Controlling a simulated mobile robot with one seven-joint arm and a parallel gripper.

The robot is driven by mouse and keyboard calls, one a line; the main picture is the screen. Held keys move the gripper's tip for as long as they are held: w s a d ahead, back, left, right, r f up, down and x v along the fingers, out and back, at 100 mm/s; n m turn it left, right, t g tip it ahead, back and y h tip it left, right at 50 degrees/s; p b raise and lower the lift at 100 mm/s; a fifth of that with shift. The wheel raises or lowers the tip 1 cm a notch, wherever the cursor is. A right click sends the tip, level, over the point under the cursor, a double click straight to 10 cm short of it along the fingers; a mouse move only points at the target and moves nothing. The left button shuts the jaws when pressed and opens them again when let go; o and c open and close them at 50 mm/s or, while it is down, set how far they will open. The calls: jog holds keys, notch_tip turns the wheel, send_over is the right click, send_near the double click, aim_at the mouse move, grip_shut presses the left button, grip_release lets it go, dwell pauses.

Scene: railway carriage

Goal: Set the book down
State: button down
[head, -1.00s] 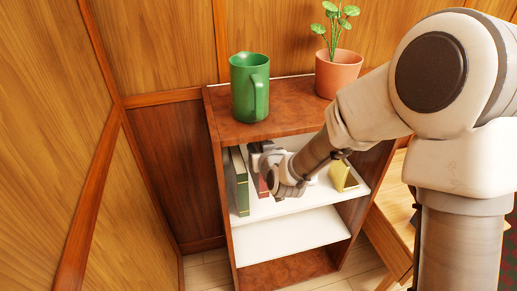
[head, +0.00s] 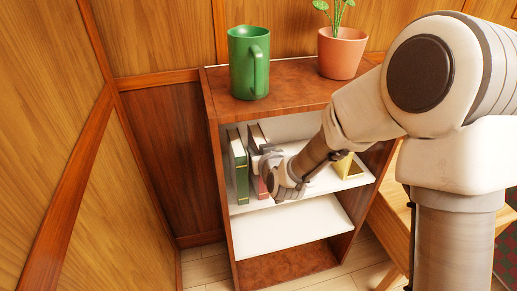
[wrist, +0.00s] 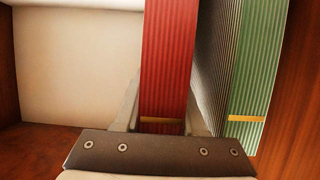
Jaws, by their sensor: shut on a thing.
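A red book (head: 258,186) stands upright on the white upper shelf of the bookcase; its red spine (wrist: 170,60) faces the wrist camera. My gripper (head: 264,172) reaches into the shelf from the front. In the wrist view, its two fingers (wrist: 163,118) are shut on the red book, one along each side. A green book (head: 239,172) stands just left of the red one in the head view; in the wrist view this green book (wrist: 258,75) is on the right, with a narrow gap between. Whether the red book's bottom touches the shelf cannot be told.
A yellow object (head: 346,168) sits at the right of the same shelf, partly behind my arm. A green mug (head: 243,65) and a potted plant (head: 342,55) stand on the bookcase top. The lower white shelf (head: 290,225) is empty. A wooden table (head: 388,222) is at the right.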

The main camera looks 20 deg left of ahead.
jog(key=shift+f, duration=0.15)
dwell(0.3)
jog(key=shift+c, duration=2.1)
grip_release()
jog(key=shift+f, duration=0.15)
jog(key=shift+s, duration=0.1)
